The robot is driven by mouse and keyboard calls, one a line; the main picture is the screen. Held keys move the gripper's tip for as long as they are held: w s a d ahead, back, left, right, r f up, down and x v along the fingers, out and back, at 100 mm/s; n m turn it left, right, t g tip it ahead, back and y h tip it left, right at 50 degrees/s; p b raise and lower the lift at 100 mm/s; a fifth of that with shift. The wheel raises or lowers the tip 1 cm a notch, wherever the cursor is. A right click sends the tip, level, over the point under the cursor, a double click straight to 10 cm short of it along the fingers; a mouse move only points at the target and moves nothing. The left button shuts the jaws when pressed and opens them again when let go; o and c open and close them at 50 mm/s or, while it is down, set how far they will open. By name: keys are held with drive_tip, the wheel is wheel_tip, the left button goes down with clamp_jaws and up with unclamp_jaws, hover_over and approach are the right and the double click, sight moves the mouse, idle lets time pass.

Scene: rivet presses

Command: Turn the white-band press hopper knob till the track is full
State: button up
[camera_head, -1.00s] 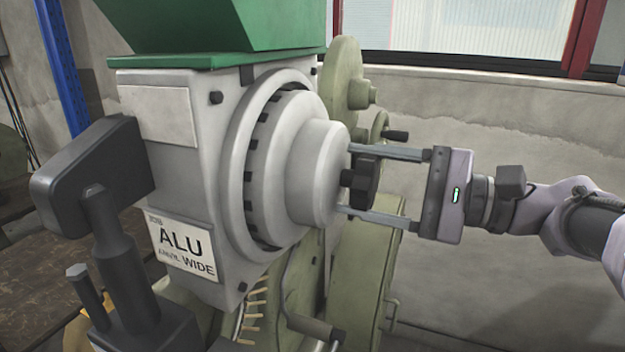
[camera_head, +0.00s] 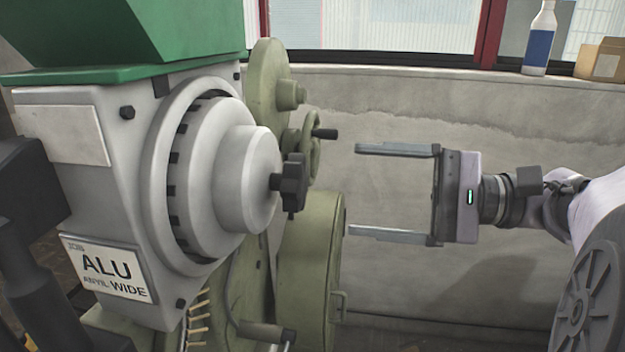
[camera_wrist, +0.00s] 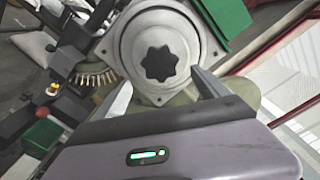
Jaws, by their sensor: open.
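The black star-shaped hopper knob (camera_head: 291,183) sticks out from the grey round drum (camera_head: 246,178) of the press in the head view. A white plate on the housing reads "ALU ANVIL WIDE" (camera_head: 106,267). My gripper (camera_head: 352,190) is open and empty, to the right of the knob with a clear gap, its two fingers above and below the knob's height. In the wrist view the knob (camera_wrist: 160,62) faces me, centred ahead between the fingers (camera_wrist: 162,88). Rivets on the track (camera_head: 198,318) show below the drum, partly hidden. No white band is clearly visible.
A green hopper (camera_head: 150,30) sits on top of the press. Olive wheels and a crank handle (camera_head: 325,134) stand behind the knob. A bottle (camera_head: 539,40) and a cardboard box (camera_head: 602,60) are on the window sill.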

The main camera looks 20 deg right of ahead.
drive_tip(key=p+v, duration=0.6)
drive_tip(key=p, duration=0.1)
drive_tip(key=shift+s+d, duration=0.2)
drive_tip(key=shift+d, duration=0.15)
drive_tip(key=s+a+f+n+g+h+b, duration=0.35)
drive_tip(key=a+f+g, duration=0.35)
drive_tip(key=a+f, duration=0.45)
drive_tip(key=s+a+f+n+t+h+b, duration=0.1)
drive_tip(key=a+f+n+t+h+b, duration=0.1)
drive_tip(key=f+h, duration=0.3)
drive_tip(key=s+a+f+n+t+h+b, duration=0.1)
drive_tip(key=s+a+f+n+h+b, duration=0.1)
drive_tip(key=f, duration=0.5)
drive_tip(key=a+h+b, duration=0.1)
drive_tip(key=a+h, duration=0.1)
drive_tip(key=h, duration=0.1)
drive_tip(key=shift+f+t, duration=0.2)
drive_tip(key=shift+t, duration=0.2)
